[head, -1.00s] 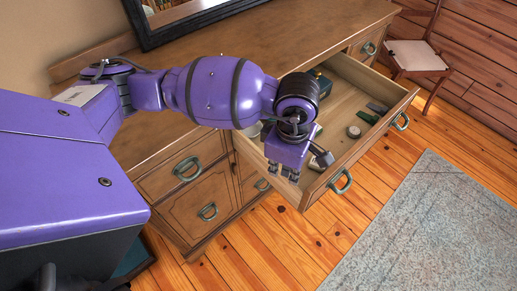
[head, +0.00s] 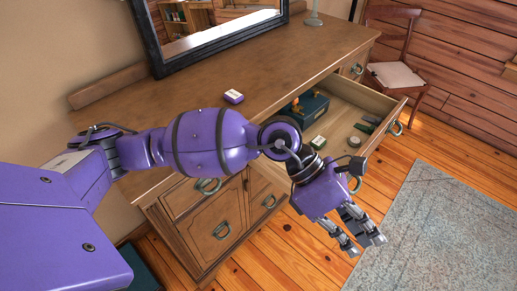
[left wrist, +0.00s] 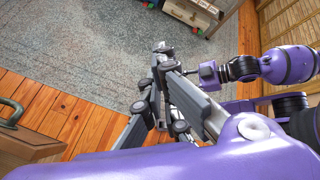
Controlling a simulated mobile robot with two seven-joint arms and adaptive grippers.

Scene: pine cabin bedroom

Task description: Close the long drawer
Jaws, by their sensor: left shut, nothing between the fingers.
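The long drawer (head: 376,150) stands pulled well out of the wooden dresser (head: 232,108), near its right part. Its front has two green-grey handles; the near one (head: 355,184) is partly behind my gripper. My left gripper (head: 364,243) is shut and empty, above the floor outside the drawer front, pointing down and away. My left wrist and forearm hide the drawer's near left side. In the left wrist view the left fingers (left wrist: 163,62) show over floor and rug, and a handle (left wrist: 10,112) on a wooden front is at the left edge.
The drawer holds a dark box (head: 304,108) and several small items. A purple-and-white box (head: 233,96) and a framed mirror (head: 215,32) are on the dresser. A chair (head: 396,60) stands beyond the drawer.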

